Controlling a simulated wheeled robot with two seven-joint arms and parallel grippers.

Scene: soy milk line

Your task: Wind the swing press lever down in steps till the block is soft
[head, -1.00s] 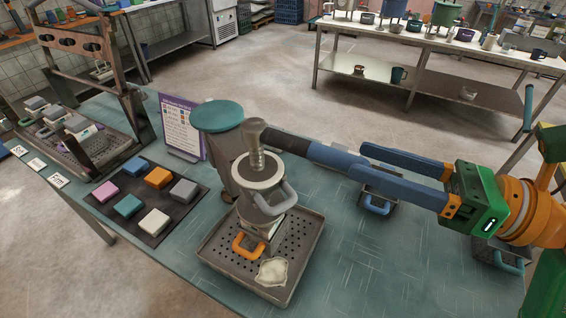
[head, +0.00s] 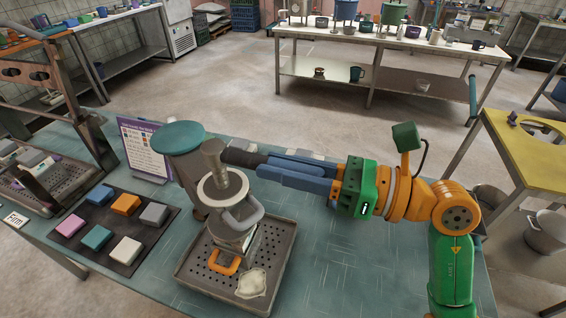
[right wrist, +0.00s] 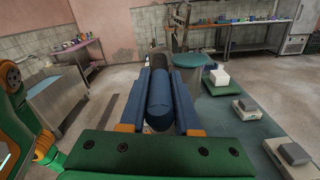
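The swing press (head: 225,190) stands on a perforated drip tray (head: 190,280), with a grey screw on top, a grey side handle and an orange handle (head: 224,262) low down. Its lever (right wrist: 158,95), a blue bar with a dark end part (head: 243,156), reaches right from the screw top. My right gripper (head: 290,175) lies along the lever. In the right wrist view its two blue fingers flank the bar and look closed on it. A pale thing (head: 250,245) shows under the press, mostly hidden; I cannot tell whether it is the block. My left gripper is not in view.
A crumpled pale cloth (head: 252,283) lies at the tray's front. A dark mat (head: 100,232) with several coloured blocks and a purple-edged sign (head: 142,150) are at the left. Small trays with blocks (right wrist: 245,105) stand beyond my arm. The table's front right is clear.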

